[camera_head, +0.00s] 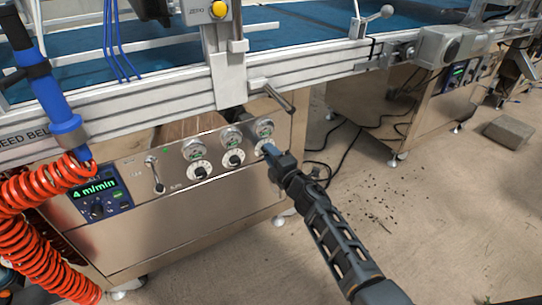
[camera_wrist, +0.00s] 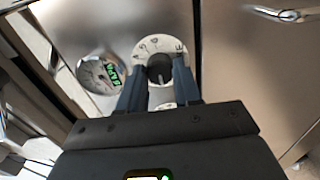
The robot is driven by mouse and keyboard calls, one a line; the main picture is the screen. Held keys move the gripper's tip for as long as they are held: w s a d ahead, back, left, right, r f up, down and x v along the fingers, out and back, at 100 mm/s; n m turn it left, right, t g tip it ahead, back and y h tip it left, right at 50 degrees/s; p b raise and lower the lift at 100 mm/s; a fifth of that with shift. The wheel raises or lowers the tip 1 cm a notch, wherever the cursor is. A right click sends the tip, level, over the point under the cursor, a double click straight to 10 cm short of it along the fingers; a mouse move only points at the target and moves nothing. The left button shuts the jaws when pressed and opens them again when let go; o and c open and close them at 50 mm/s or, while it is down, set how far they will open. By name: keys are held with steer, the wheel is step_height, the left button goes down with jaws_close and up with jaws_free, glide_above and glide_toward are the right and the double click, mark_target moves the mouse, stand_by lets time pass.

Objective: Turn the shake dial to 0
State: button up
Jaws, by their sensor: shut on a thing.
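A row of three black-knobbed dials with white scale rings sits on the steel front panel (camera_head: 222,200) in the head view: a left dial (camera_head: 199,171), a middle dial (camera_head: 234,159) and a right dial (camera_head: 260,145), partly hidden by my gripper. My gripper (camera_head: 270,150) reaches in from the lower right and is shut on the right dial's knob. In the wrist view the fingers of my gripper (camera_wrist: 158,82) stand on either side of the black knob (camera_wrist: 159,68), inside its white scale ring (camera_wrist: 152,44). The printed names and the knob's exact setting are too small to read.
Round gauges with green labels sit above the dials; one gauge (camera_wrist: 98,74) shows beside the knob in the wrist view. A lever handle (camera_head: 279,97) juts out above the right dial. A blue display unit (camera_head: 98,196) reads 4 m/min.

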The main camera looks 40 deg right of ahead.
stand_by(0.3)
steer(key=shift+f, duration=0.1)
steer(key=o, duration=1)
steer(key=shift+o, duration=0.2)
steer(key=shift+s, duration=0.1)
steer(key=p+v, duration=0.1)
steer(key=v, duration=0.6)
steer(key=shift+s+a+p, duration=0.2)
steer(key=shift+s+p, duration=0.1)
steer(key=shift+s, duration=0.05)
